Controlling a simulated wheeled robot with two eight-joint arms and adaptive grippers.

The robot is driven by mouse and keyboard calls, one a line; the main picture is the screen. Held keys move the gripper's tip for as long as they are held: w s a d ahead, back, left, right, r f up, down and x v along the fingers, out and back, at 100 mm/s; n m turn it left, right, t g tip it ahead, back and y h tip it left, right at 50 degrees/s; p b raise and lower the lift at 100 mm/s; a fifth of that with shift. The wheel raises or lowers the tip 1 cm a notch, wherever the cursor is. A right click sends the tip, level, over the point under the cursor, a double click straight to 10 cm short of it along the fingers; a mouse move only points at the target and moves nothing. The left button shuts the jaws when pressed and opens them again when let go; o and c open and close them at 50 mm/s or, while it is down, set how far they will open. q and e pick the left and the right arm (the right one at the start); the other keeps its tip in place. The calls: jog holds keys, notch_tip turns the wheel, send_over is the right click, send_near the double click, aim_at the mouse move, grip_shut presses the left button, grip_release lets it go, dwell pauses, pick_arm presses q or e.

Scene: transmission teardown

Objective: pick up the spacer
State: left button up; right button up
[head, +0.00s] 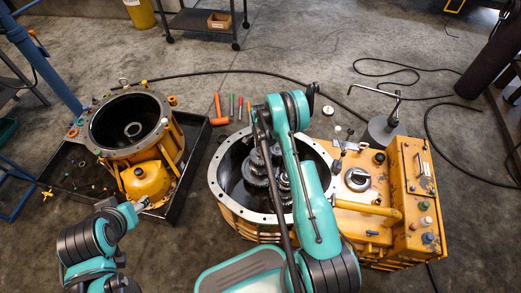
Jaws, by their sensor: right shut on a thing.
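My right gripper (262,141) reaches down over the open bell housing (231,223) in the middle of the head view. It is shut on a small part, most likely the spacer, which the gripper and arm hide. Dark metal gears (256,178) stand inside the housing, just below the gripper. I cannot make out the spacer's shape or whether it touches the gears. My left gripper (143,203) is small in view at the lower left, by the front edge of the black tray; its finger opening is unclear.
A yellow housing (166,150) stands in the black tray (193,178) at left. Hand tools, including an orange-handled hammer (218,106), lie on the floor behind the middle housing. The yellow gearbox (407,190) is at right. Hoses cross the floor; a cart (205,22) stands behind.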

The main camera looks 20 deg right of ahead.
notch_tip(320, 180, up, 4)
jog(key=shift+f+p, duration=0.25)
jog(key=shift+p, duration=0.5)
jog(key=w+a+r+p, duration=0.1)
jog(key=w+a+r, duration=0.1)
jog(key=a, duration=0.3)
jog(key=w+a+r+p, duration=0.2)
jog(key=a+r, duration=0.2)
jog(key=a, duration=0.1)
jog(key=shift+w+a+r, duration=0.15)
jog(key=shift+w+a, duration=0.15)
jog(key=shift+a, duration=0.1)
